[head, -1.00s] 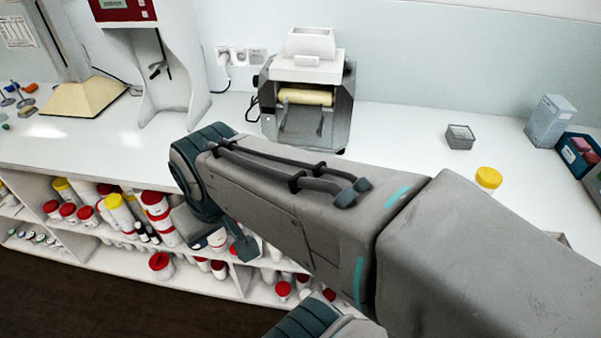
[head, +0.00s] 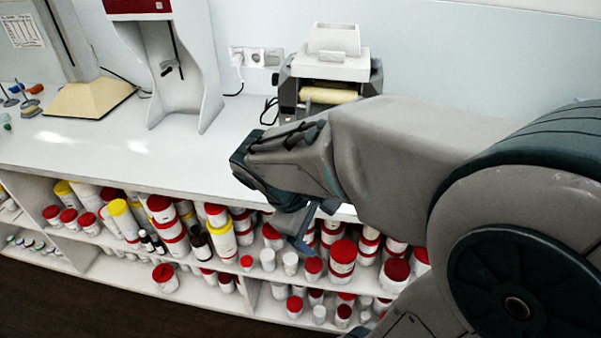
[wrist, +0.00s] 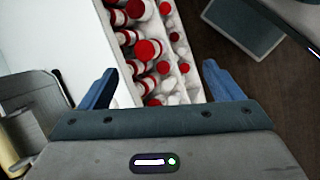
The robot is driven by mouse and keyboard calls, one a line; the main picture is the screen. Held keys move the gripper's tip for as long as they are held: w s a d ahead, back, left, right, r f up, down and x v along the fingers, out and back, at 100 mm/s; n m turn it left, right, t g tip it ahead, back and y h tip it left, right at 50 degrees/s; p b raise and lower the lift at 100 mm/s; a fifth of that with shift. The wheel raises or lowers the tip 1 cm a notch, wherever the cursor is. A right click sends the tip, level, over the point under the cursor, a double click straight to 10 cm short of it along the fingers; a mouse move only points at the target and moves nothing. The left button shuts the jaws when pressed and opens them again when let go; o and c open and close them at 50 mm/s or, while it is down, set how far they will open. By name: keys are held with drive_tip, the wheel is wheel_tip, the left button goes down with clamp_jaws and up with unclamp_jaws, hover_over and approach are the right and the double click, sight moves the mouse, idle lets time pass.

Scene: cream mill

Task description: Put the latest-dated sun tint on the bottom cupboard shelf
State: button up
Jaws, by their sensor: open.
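My gripper (wrist: 158,88) is open and empty in the wrist view, its two blue fingers apart and pointing toward the shelves. In the head view my gripper (head: 310,228) hangs at the counter's front edge, before the shelves. The cupboard below the counter holds white jars with red lids, such as one large jar (head: 343,258), and some with yellow lids (head: 118,208). The bottom shelf (head: 120,270) shows below, with a red-lided jar (head: 165,278) at its front. Labels and dates are too small to read, so I cannot tell which jar is the sun tint.
A roller mill (head: 330,75) stands at the back of the white counter (head: 190,150). A tall white machine (head: 165,70) stands left of it. A dark-sided box (wrist: 245,22) is at the upper right in the wrist view. The counter's middle is clear.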

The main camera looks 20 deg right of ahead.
drive_tip(key=w+d+f+n+h+b, duration=0.2)
drive_tip(key=w+f+n+h+b, duration=0.4)
drive_tip(key=w+f, duration=0.1)
drive_tip(key=w+a+f+n+t+h+b, duration=0.2)
drive_tip(key=w+n+t+h, duration=0.1)
drive_tip(key=w+n, duration=0.2)
drive_tip(key=w+a+f+n+t+h+b, duration=0.2)
drive_tip(key=w+n+t+b, duration=0.15)
drive_tip(key=w, duration=0.25)
drive_tip(key=shift+n, duration=0.35)
drive_tip(key=x, duration=0.7)
drive_tip(key=shift+d+r+p, duration=0.25)
drive_tip(key=shift+r+p, duration=0.05)
drive_tip(key=shift+r, duration=0.1)
drive_tip(key=shift+w+r+x, duration=0.1)
drive_tip(key=shift+x, duration=1.25)
drive_tip(key=shift+w+r+x, duration=0.15)
drive_tip(key=shift+x, duration=1.15)
drive_tip(key=shift+a, duration=0.1)
drive_tip(key=c, duration=1.2)
drive_tip(key=shift+c, duration=0.5)
drive_tip(key=shift+r, duration=0.2)
